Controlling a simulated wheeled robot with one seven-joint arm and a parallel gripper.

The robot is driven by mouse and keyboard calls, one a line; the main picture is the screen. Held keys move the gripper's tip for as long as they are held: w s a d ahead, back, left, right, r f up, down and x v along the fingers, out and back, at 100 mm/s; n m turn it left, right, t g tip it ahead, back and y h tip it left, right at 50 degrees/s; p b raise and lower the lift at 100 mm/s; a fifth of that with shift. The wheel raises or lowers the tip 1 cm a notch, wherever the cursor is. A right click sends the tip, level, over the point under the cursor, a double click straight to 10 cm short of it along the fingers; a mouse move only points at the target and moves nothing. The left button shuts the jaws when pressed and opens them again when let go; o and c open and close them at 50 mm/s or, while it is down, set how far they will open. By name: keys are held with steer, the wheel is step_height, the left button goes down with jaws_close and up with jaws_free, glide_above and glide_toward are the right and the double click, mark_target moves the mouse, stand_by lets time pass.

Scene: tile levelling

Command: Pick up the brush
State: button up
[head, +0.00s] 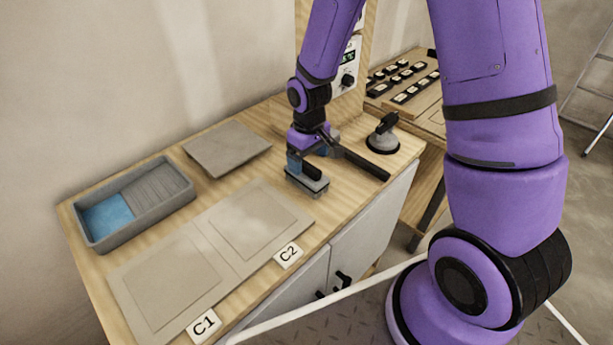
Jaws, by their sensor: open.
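My gripper (305,151) points down over the right half of the wooden worktop. It is open. The tool rests on the worktop just right of the tile area marked C2.
A dark bar-like tool (362,163) lies just right of my gripper, with a black suction cup (382,136) behind it. A grey tray (137,219) with blue water stands left. A loose grey tile (227,148) lies behind the C1 and C2 tiles (250,222).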

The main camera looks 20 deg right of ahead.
mark_target(306, 164)
steer(key=shift+w+a+f, duration=0.1)
steer(key=shift+a+f, duration=0.05)
steer(key=shift+f, duration=1.2)
steer(key=shift+w+a+f, duration=0.1)
steer(key=shift+f, duration=1.25)
steer(key=c, duration=1)
